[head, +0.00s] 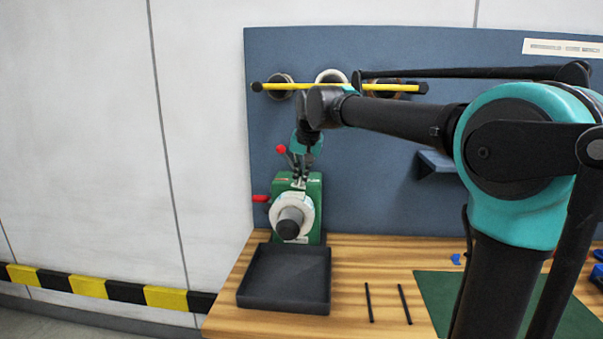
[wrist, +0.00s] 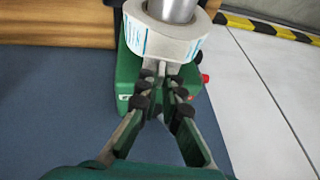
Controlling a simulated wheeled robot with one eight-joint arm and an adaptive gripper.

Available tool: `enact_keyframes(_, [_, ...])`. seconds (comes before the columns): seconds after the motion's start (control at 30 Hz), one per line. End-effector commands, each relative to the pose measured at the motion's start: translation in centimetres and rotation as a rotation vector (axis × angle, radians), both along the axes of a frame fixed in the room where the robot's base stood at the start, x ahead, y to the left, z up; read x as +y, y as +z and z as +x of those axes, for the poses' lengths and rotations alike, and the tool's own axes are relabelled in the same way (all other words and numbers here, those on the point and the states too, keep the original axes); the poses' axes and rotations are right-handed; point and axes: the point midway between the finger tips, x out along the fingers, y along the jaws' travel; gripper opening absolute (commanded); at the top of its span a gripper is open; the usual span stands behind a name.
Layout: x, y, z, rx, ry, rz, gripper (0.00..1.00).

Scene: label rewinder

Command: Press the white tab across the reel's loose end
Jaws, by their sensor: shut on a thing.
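The white reel (head: 307,206) sits on the grey spindle (head: 290,217) at the front of the green rewinder (head: 314,190). In the wrist view the reel (wrist: 178,50) is at the top, with blue marks on its side and the spindle (wrist: 172,10) through it. My gripper (wrist: 161,75) points at the reel's rim, its fingertips close together at or very near it. A small pale piece between the tips appears to be the white tab, mostly hidden by the fingers. The loose end cannot be told apart. In the head view my gripper (head: 298,172) is above the reel.
A black tray (head: 285,305) lies in front. A yellow rod (head: 300,87) with several rolls crosses the blue panel (head: 350,140) behind. Two black sticks (head: 370,303) lie on the bench.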

Motion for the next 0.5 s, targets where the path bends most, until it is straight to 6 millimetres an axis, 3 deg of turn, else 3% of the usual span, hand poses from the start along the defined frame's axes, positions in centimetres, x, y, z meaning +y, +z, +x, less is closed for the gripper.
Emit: enact_keyframes(0.5, [0.4, -2.2, 0.0, 0.000, 0.000, 0.000, 0.00])
